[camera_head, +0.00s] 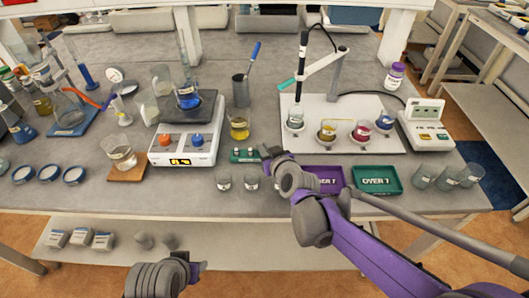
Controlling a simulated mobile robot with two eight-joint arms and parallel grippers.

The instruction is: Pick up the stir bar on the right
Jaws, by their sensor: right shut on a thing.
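A small green holder (243,155) with small pale items on it lies on the bench, just right of the hotplate. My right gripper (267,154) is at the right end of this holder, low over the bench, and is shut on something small. That is the place of the right stir bar, which is hidden by the fingers or too small to make out. My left gripper (197,271) is at the bottom of the view, below the bench's front edge and away from the holder; its fingers are too unclear to tell.
A hotplate (185,146) with a blue-liquid beaker (187,97) stands left of the holder. A yellow-liquid beaker (239,130) stands behind it. Small glass vessels (224,182) stand in front. A purple tray (328,181) and green tray (377,180) lie to the right.

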